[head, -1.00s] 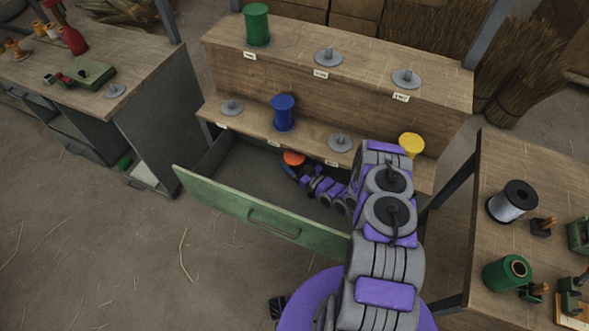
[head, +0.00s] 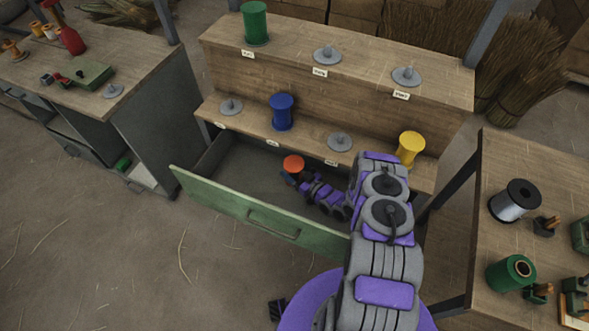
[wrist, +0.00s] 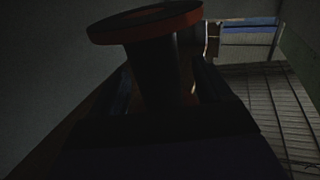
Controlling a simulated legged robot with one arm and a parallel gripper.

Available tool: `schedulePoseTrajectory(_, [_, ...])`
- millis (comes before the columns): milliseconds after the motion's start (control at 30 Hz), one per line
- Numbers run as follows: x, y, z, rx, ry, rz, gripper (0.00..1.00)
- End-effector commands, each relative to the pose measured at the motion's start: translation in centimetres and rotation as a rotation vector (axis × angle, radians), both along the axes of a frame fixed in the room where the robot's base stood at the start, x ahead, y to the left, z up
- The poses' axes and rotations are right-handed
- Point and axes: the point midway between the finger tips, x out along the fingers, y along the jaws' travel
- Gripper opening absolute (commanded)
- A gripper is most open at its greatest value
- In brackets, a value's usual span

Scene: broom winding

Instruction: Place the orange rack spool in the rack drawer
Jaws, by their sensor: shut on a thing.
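The orange spool (head: 293,162) shows its round orange top inside the open rack drawer, near the drawer's back under the lower shelf. In the wrist view the spool (wrist: 146,22) stands close and dark, its flange at the top and its shaft between my fingers. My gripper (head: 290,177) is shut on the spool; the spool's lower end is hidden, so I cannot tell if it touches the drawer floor. The rack drawer (head: 272,222) is pulled out, with a green front and a grey inside that looks empty apart from the spool and my arm.
The wooden rack (head: 340,90) carries a green spool (head: 255,22), a blue spool (head: 282,112), a yellow spool (head: 410,147) and several empty grey pegs. Workbenches stand at left (head: 140,70) and right (head: 535,165). The drawer's left part is free.

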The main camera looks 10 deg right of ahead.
Motion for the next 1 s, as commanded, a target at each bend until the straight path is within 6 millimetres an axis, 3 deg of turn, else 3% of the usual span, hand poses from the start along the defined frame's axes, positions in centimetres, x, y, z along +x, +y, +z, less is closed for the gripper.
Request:
schedulePoseTrajectory(67, [0.0, 0.1, 0.0, -0.001, -0.001, 0.001, 0.48])
schedulePoseTrajectory(100, [0.0, 0.1, 0.0, -0.001, -0.001, 0.001, 0.80])
schedulePoseTrajectory(300, [0.0, -0.1, 0.0, 0.002, 0.000, 0.000, 0.99])
schedulePoseTrajectory(567, [0.0, -0.1, 0.0, 0.002, 0.000, 0.000, 1.00])
schedulePoseTrajectory(767, [0.0, -0.1, 1.4, 0.001, -0.001, 0.000, 1.00])
schedulePoseTrajectory(1000, [-3.9, -2.8, 1.4, 0.002, 0.001, -0.005, 1.00])
